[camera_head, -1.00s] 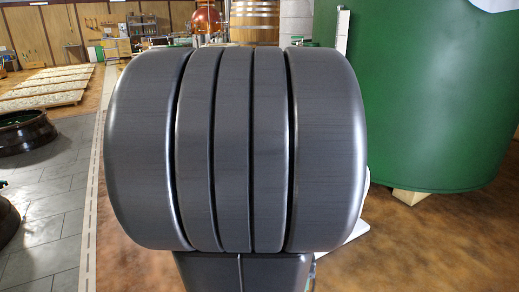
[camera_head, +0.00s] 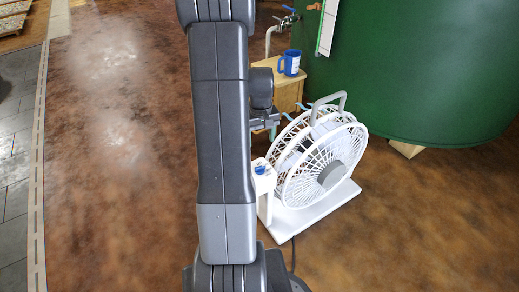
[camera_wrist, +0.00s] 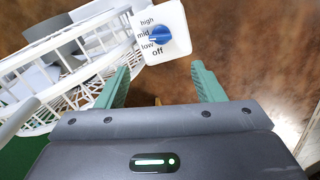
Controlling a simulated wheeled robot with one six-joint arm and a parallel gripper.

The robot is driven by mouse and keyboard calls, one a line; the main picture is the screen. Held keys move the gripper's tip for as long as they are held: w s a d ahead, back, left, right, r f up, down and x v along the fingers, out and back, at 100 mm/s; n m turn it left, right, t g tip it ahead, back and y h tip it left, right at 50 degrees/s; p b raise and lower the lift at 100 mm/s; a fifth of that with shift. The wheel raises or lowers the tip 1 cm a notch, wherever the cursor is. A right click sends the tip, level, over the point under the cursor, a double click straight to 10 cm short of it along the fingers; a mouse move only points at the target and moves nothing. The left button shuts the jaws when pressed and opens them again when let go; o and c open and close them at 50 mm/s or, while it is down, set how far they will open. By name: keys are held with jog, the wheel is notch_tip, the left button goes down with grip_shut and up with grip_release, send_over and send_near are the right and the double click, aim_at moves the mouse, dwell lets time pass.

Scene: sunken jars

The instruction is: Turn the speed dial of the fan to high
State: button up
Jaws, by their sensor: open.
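The white fan (camera_head: 322,165) stands on a white base on the floor, right of my arm in the head view. Its blue speed dial (camera_head: 260,170) sits on a small white panel at the fan's left side. In the wrist view the blue dial (camera_wrist: 159,36) is near the top, with the labels high, mid, low and off on the white panel (camera_wrist: 175,20). The dial's handle lies roughly towards mid; its exact setting is hard to tell. My gripper (camera_wrist: 162,80) is open and empty, its green fingers apart and short of the dial. My arm partly hides the gripper in the head view.
A wooden stand (camera_head: 284,88) with a blue mug (camera_head: 290,63) is behind the fan, below a tap (camera_head: 288,20). A large green tank (camera_head: 420,70) fills the back right. The brown floor in front is clear.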

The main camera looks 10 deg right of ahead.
aim_at(260, 167)
notch_tip(260, 167, down, 14)
jog(key=b, duration=0.3)
jog(key=shift+r+b, duration=0.15)
jog(key=shift+b, duration=0.2)
jog(key=c, duration=1)
jog(key=shift+s+m, duration=0.1)
jog(key=shift+m, duration=0.3)
jog(key=m, duration=0.3)
jog(key=shift+a+m+p, duration=0.1)
jog(key=shift+m+p, duration=0.2)
jog(key=shift+m, duration=0.1)
jog(key=m, duration=0.4)
jog(key=shift+m, duration=0.3)
